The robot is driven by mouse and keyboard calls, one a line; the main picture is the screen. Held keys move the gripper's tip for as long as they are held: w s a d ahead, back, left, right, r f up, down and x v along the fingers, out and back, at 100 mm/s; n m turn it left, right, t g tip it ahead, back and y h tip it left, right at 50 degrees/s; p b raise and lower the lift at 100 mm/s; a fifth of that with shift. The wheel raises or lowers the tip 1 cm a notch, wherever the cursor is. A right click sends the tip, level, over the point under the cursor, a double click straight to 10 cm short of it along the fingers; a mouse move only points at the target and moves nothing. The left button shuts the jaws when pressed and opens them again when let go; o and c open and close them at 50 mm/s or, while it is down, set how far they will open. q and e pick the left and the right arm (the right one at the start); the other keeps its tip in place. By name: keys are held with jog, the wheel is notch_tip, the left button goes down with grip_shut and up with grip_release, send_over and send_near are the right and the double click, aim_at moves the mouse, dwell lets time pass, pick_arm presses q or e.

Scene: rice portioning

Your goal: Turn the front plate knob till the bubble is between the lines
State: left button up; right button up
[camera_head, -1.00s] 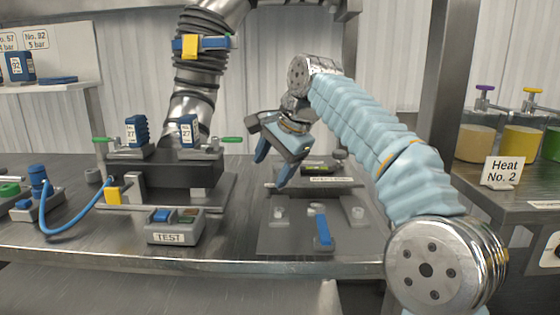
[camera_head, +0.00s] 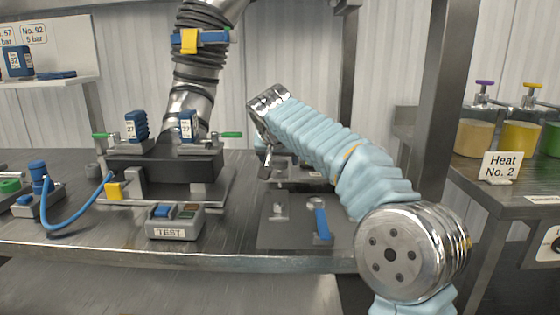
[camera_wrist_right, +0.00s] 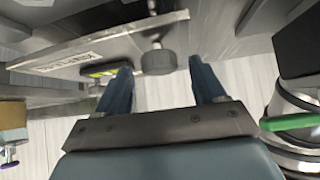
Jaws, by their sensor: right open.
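The levelling plate (camera_wrist_right: 95,50) lies tilted across the upper left of the right wrist view, with a printed label on its edge. A yellow-green bubble level (camera_wrist_right: 100,72) shows beside it; the bubble and lines are too small to read. A grey round knob (camera_wrist_right: 158,62) hangs from the plate's end. My right gripper (camera_wrist_right: 161,75) is open, its two blue fingers on either side of the knob in this picture; I see no clear contact. In the head view my right arm hides most of the gripper (camera_head: 267,160), the knob and the level. My left gripper is out of view.
A grey base with a blue lever (camera_head: 321,222) stands in front of the plate. To its left are a TEST box (camera_head: 174,222) and a black block (camera_head: 165,172) with blue parts. A metal post (camera_head: 437,130) and the Heat No. 2 sign (camera_head: 502,166) stand right.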

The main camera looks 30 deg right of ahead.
jog(key=shift+x, duration=1.25)
jog(key=c, duration=1)
jog(key=shift+r, duration=0.1)
